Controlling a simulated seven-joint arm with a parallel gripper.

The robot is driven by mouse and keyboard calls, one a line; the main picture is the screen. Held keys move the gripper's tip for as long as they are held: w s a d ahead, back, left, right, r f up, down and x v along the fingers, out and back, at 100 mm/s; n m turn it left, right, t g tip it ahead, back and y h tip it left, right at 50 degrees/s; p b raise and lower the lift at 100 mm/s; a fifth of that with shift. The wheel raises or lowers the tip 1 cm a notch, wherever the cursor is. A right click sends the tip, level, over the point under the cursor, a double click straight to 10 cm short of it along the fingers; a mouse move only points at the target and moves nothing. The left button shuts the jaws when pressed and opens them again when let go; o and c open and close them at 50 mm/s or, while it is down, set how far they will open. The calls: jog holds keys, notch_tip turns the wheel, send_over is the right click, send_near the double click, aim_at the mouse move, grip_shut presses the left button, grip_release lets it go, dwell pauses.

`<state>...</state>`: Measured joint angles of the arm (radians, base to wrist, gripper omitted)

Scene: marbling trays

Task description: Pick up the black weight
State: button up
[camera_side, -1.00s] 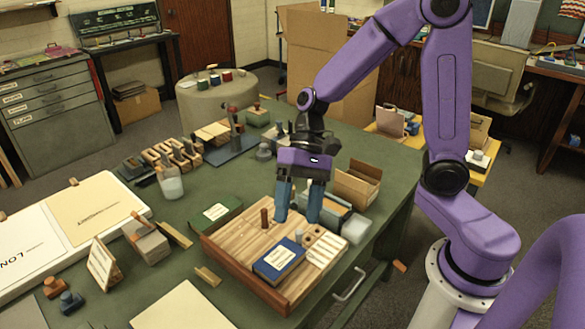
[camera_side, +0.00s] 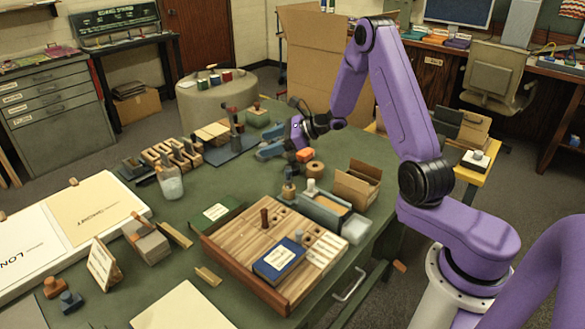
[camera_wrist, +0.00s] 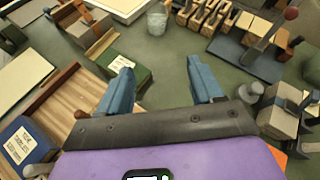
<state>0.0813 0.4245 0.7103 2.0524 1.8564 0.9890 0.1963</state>
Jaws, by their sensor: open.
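My gripper (camera_side: 264,151) is in the air over the far part of the green table, with its blue fingers pointing left in the side view. In the wrist view my gripper (camera_wrist: 160,67) is open, with nothing between its fingers. A dark grey knobbed weight (camera_wrist: 250,92) stands just right of the right finger in the wrist view, apart from it. It is the only weight-like thing I make out, and I cannot tell whether it is the black weight. In the side view my fingers seem to hide it.
A wooden tray (camera_side: 217,247) holds a blue box and small pegs. A green box (camera_side: 216,214), a glass jar (camera_side: 170,183) and wooden blocks (camera_side: 172,152) stand nearby. An orange block (camera_side: 305,155) and a tape roll (camera_side: 315,170) lie close to my gripper. A strapped block (camera_wrist: 283,110) stands beyond the weight.

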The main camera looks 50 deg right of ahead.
jog(key=s+d+f+m+t+h, duration=0.1)
jog(key=d+f+m+h, duration=0.3)
jog(key=d, duration=0.4)
jog(key=s+d+f+m+t+h, duration=0.25)
jog(key=d+m, duration=0.25)
jog(key=d, duration=0.4)
jog(key=g, duration=0.1)
send_near(294, 159)
jog(key=shift+h+x, duration=0.25)
jog(key=shift+x, duration=4.4)
grip_shut()
jog(key=shift+r, duration=0.1)
